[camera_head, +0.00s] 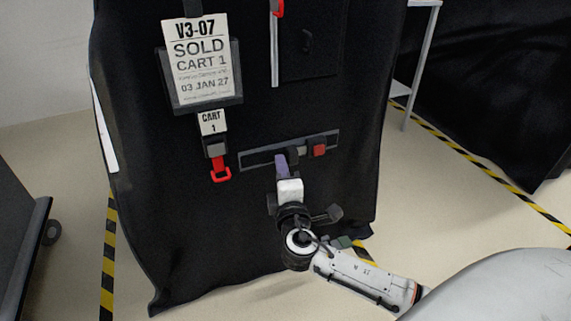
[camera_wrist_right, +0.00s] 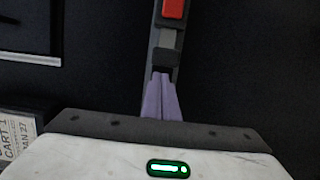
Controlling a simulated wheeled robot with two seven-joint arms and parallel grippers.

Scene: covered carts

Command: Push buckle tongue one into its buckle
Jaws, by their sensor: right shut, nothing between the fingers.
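A strap (camera_head: 258,158) runs across the front of the black-covered cart. A buckle with a red button (camera_head: 319,150) sits at its right part; the red button also shows at the top of the right wrist view (camera_wrist_right: 173,9). A dark tongue block (camera_wrist_right: 166,57) lies in line with the buckle, and a grey plate (camera_wrist_right: 169,38) shows between them. How deep the plate sits is unclear. My right gripper (camera_head: 282,160) is shut and empty, its purple fingertips (camera_wrist_right: 161,80) at the block's rear edge, touching or very close. My left gripper is out of view.
A "SOLD CART 1" sign (camera_head: 201,62) hangs upper left on the cover. Below it hang a "CART 1" tag (camera_head: 212,123) and a red clip (camera_head: 221,171). Another red piece (camera_head: 278,8) is at the top. A second covered cart (camera_head: 490,80) stands right.

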